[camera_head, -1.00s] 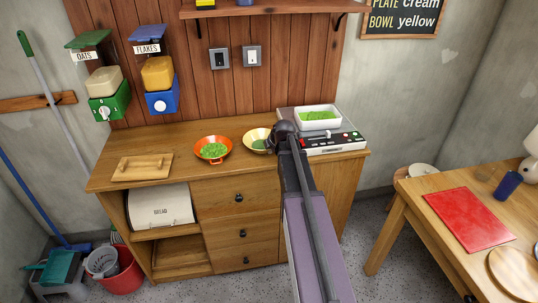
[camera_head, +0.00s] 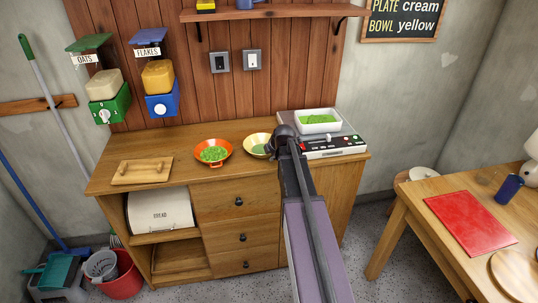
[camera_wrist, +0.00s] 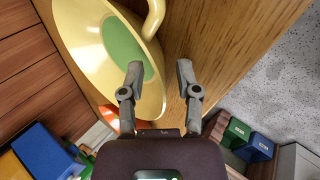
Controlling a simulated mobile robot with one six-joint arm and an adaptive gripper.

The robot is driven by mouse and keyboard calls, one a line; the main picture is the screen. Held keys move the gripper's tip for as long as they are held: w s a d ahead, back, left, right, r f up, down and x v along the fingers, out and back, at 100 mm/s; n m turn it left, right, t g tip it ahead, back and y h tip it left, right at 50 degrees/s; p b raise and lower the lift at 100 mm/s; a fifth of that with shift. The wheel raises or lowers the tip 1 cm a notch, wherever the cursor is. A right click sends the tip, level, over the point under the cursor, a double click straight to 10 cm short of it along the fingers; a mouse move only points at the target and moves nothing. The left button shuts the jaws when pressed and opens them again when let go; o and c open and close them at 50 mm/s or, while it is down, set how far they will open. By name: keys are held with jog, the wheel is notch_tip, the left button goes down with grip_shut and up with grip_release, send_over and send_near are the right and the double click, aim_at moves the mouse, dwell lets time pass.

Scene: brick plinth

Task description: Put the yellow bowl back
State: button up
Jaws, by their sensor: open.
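The yellow bowl (camera_head: 252,140) stands on the wooden sideboard, right of an orange bowl, with something green inside. My arm hides part of its right side in the head view. In the wrist view the bowl (camera_wrist: 85,35) fills the upper left, with a green round inside and a curved yellow handle at its rim. My gripper (camera_wrist: 160,70) is open at the bowl's near edge. The left finger overlaps the bowl and the right finger is over bare wood. Nothing is clamped between them; I cannot tell whether they touch the bowl. The fingers are not clear in the head view.
The orange bowl (camera_head: 213,153) holds green bits. A wooden board (camera_head: 142,171) lies at left. Dispensers (camera_head: 103,88) hang above. A table (camera_head: 440,225) with a red mat (camera_head: 470,218) stands at right.

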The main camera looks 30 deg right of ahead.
jog(key=shift+r, duration=0.2)
jog(key=shift+p+v, duration=1.2)
jog(key=p+v, duration=0.7)
jog(key=v, duration=0.2)
jog(key=shift+s+r+p, duration=0.2)
jog(key=shift+p, duration=0.15)
jog(key=s+a+f+m+g, duration=0.1)
jog(key=s+a+m+g, duration=0.1)
jog(key=s+a+m, duration=0.3)
jog(key=s+a+f+m+g, duration=0.1)
jog(key=s+a+m, duration=0.4)
jog(key=a, duration=0.7)
jog(key=s+a+f+m+g, duration=0.1)
jog(key=s+a+m+g, duration=0.3)
jog(key=s+a+m, duration=0.2)
jog(key=a+m, duration=0.1)
jog(key=a, duration=0.1)
jog(key=shift+a+f, duration=0.15)
jog(key=shift+a, duration=0.1)
